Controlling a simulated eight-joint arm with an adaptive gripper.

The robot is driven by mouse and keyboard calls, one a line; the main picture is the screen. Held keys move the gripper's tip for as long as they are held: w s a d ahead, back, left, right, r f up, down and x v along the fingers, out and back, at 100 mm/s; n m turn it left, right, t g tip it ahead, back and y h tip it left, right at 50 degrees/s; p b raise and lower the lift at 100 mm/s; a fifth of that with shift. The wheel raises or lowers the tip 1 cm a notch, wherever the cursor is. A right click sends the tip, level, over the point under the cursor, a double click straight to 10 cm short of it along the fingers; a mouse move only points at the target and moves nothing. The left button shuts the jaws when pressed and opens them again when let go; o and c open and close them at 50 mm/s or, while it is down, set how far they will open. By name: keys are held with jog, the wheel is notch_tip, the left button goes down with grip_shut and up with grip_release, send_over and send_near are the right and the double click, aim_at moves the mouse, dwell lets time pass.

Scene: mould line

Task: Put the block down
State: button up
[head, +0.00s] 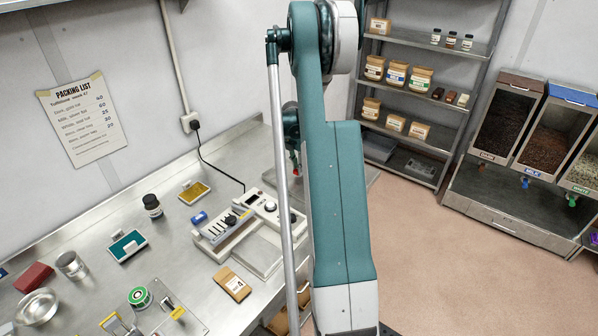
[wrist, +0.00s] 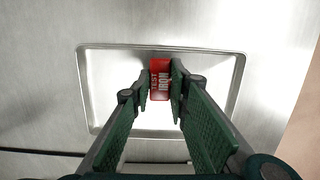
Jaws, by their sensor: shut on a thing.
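Block and gripper are over a shallow rectangular metal tray (wrist: 108,88) with a raised rim. I cannot tell whether the block touches the tray floor. In the head view my arm hides most of this spot; only a small red patch beside the arm shows.
A black cable crosses to the wall socket. Shelves (head: 427,48) and bins stand right.

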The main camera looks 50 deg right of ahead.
aim_at(296, 170)
jog(key=shift+f, duration=1.2)
jog(key=shift+f, duration=0.1)
jog(key=o, duration=0.9)
jog(key=shift+c, duration=0.2)
notch_tip(296, 170, up, 12)
jog(key=a, duration=0.1)
jog(key=shift+a, duration=0.4)
